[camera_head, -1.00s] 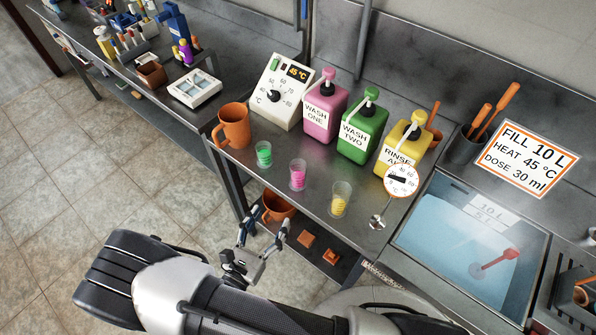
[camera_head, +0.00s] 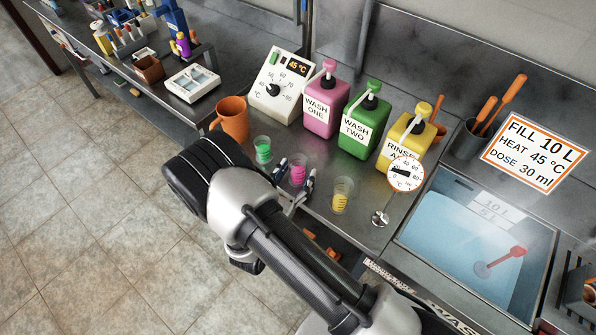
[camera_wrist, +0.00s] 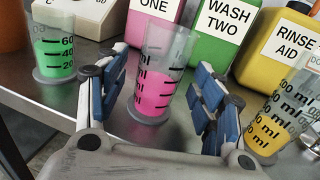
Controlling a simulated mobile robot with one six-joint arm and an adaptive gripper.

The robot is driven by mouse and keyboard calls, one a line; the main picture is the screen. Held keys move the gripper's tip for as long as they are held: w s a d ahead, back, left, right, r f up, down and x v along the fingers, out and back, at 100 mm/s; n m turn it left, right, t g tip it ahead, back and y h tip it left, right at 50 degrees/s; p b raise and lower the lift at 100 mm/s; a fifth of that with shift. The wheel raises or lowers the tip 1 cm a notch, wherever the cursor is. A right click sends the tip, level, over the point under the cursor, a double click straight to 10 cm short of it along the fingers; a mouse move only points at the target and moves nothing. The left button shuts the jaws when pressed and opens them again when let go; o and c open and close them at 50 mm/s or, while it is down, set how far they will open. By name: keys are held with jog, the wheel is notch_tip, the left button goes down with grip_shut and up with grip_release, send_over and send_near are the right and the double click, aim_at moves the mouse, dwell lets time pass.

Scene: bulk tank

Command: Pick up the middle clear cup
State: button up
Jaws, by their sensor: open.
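The middle clear cup (camera_head: 298,173) holds pink liquid and stands upright on the steel counter, between the clear cup with green liquid (camera_head: 263,150) and the clear cup with yellow liquid (camera_head: 342,195). My gripper (camera_head: 295,176) is open, with a finger on either side of the middle cup. In the wrist view the middle cup (camera_wrist: 158,80) stands between the blue finger pads, with a visible gap on each side. I cannot tell how deep it sits between the fingers. The green cup (camera_wrist: 52,45) is at left and the yellow cup (camera_wrist: 283,115) at right.
Pink (camera_head: 324,110), green (camera_head: 364,125) and yellow (camera_head: 404,145) pump bottles stand close behind the cups. An orange mug (camera_head: 233,120) is to the left. A round dial gauge (camera_head: 405,173) and a water-filled basin (camera_head: 470,240) are to the right.

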jog(key=shift+x, duration=0.85)
jog(key=shift+c, duration=0.2)
jog(key=c, duration=1.2)
jog(key=shift+o, duration=0.2)
jog(key=shift+r, duration=0.15)
